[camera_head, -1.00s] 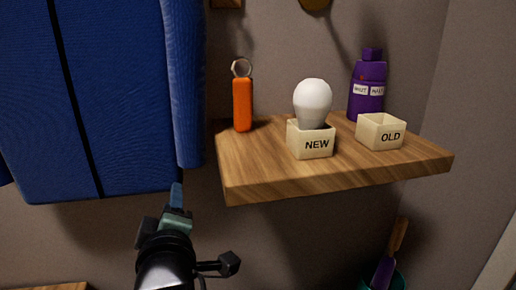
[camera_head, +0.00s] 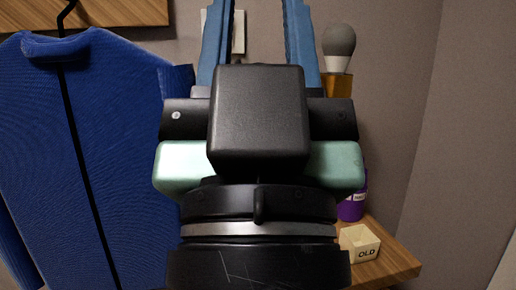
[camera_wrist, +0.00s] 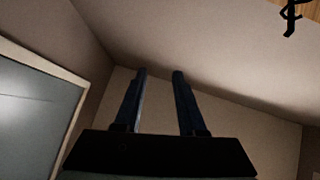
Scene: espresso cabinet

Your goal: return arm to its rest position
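My gripper (camera_head: 257,12) fills the middle of the head view, close to the camera, with its two blue fingers pointing up. The fingers are well apart with nothing held between them. The wrist view also shows my gripper (camera_wrist: 160,72) with both fingers spread and empty space between them. My gripper and wrist hide much of the shelf and wall behind them.
A blue garment (camera_head: 100,160) hangs on the left. A grey bulb (camera_head: 339,40) sits in a wooden holder (camera_head: 338,86) at right. The wooden shelf (camera_head: 395,266) carries the OLD box (camera_head: 359,244) and a partly hidden purple bottle (camera_head: 352,208). The wrist view shows a framed pane (camera_wrist: 35,110).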

